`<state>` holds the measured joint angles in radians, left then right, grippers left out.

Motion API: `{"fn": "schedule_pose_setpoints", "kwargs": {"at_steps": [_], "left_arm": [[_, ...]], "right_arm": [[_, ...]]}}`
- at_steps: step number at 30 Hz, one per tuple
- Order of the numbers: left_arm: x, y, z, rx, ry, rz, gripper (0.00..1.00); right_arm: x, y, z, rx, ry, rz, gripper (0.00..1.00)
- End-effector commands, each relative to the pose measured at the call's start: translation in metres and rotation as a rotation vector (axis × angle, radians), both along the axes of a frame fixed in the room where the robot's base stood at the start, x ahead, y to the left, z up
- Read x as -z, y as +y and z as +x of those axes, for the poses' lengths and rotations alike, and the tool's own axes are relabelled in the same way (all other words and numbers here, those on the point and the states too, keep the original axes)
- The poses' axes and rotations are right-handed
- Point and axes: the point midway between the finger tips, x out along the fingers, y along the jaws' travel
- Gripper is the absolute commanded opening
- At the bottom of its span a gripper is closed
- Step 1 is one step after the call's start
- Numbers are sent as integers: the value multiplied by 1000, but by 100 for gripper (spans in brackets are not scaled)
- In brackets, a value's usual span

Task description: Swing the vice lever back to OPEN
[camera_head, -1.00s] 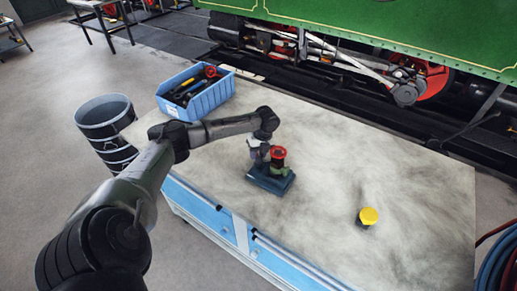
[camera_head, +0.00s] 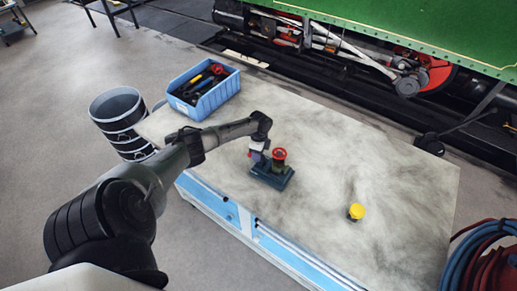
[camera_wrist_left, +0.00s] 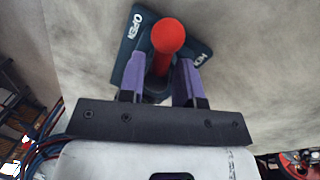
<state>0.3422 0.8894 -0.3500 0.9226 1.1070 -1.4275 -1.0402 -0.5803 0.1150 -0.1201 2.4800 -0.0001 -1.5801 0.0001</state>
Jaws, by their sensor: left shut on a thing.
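The vice (camera_head: 271,177) is a small dark blue-green block on the near middle of the bench, with a round red part (camera_head: 280,154) on top. In the left wrist view its plate (camera_wrist_left: 134,26) reads OPEN at the left; the label at the right is only partly legible. The lever (camera_wrist_left: 167,36) shows its red knob there, between the labels. My left gripper (camera_head: 258,155) is at the left side of the vice. In the left wrist view its purple fingers (camera_wrist_left: 160,65) are shut on the lever just below the knob. My right gripper is not in view.
A blue bin (camera_head: 203,103) of tools stands at the bench's back left, and a yellow-topped button (camera_head: 356,212) stands to the right. The bench top (camera_head: 350,150) is clear between. A dark bucket (camera_head: 121,118) is beside the bench; hoses (camera_head: 480,260) lie at lower right.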

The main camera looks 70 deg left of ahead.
Motion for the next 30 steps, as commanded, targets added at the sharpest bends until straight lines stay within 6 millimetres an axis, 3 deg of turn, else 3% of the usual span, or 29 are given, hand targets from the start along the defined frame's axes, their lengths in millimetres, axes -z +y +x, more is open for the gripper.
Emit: {"fn": "schedule_pose_setpoints", "kwargs": {"at_steps": [1, 12, 30], "left_arm": [[-4, -1, -2, -45, 3, -2, 8], [-3, -6, -5, -349, 1, -1, 8], [0, -9, -7, -560, 1, -1, 8]], "right_arm": [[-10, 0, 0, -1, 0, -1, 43], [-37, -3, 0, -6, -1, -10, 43], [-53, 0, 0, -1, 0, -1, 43]]}}
